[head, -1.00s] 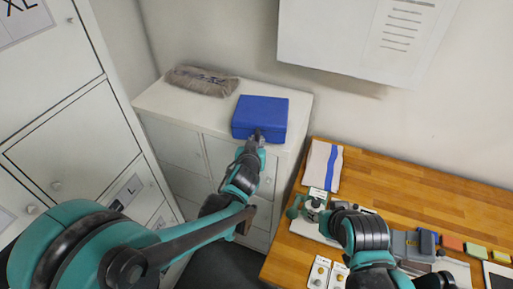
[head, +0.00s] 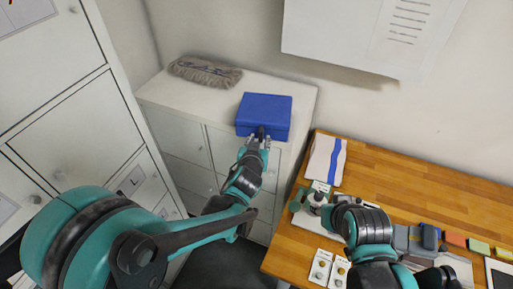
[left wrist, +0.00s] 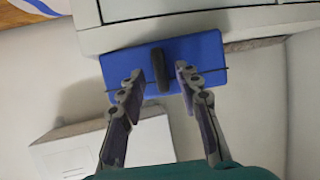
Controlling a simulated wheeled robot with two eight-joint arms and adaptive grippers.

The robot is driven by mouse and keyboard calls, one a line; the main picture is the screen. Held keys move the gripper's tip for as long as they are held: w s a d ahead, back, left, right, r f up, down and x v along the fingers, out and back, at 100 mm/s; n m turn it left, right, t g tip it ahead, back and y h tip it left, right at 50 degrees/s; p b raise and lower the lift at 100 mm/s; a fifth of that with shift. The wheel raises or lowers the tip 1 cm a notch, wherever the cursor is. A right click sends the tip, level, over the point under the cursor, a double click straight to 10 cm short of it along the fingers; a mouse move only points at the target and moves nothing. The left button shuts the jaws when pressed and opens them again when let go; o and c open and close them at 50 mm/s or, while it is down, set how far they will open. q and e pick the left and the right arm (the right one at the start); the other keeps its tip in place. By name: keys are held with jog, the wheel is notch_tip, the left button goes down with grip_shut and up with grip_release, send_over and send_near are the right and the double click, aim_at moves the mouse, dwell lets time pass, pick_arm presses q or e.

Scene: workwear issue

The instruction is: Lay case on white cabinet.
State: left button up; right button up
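The blue case (head: 264,112) lies flat on top of the white cabinet (head: 300,92), close to its front edge. Its dark handle (left wrist: 160,70) faces my left gripper. My left gripper (head: 258,141) is at the front of the case. In the left wrist view my left gripper (left wrist: 161,80) has its fingers apart, one on each side of the handle, with gaps between. The case (left wrist: 212,50) shows there behind the fingers. My right gripper (head: 312,204) is over the wooden bench, partly hidden by its own arm, and its fingers are not clear.
A grey-brown bundle (head: 204,71) lies on the cabinet's back left. The wooden bench (head: 400,190) at the right holds a folded cloth with a blue stripe (head: 326,160), cards and small coloured blocks. Tall white lockers (head: 70,120) stand at the left. A white board (head: 360,35) hangs above.

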pick_arm(q)
jog(key=p+v, duration=0.2)
jog(key=v, duration=0.9)
jog(key=s+a+f+n+g+y, duration=0.1)
jog(key=s+a+g+y, duration=0.2)
jog(key=a, duration=0.9)
jog(key=s+a+f+g+h, duration=0.1)
jog(key=s+a+g, duration=0.2)
jog(key=s, duration=0.8)
jog(key=shift+a+f+n, duration=0.2)
jog(key=shift+a+n, duration=0.1)
jog(key=shift+a, duration=0.3)
pick_arm(e)
jog(key=shift+r, duration=0.8)
pick_arm(q)
jog(key=shift+s+b, duration=0.1)
jog(key=shift+b, duration=0.2)
pick_arm(e)
notch_tip(320, 180, down, 18)
jog(key=b, duration=1.8)
jog(key=shift+r, duration=0.15)
jog(key=shift+c, duration=0.5)
pick_arm(q)
notch_tip(320, 180, down, 18)
jog(key=shift+r, duration=0.15)
pick_arm(e)
jog(key=shift+s, duration=0.1)
jog(key=shift+c, duration=0.2)
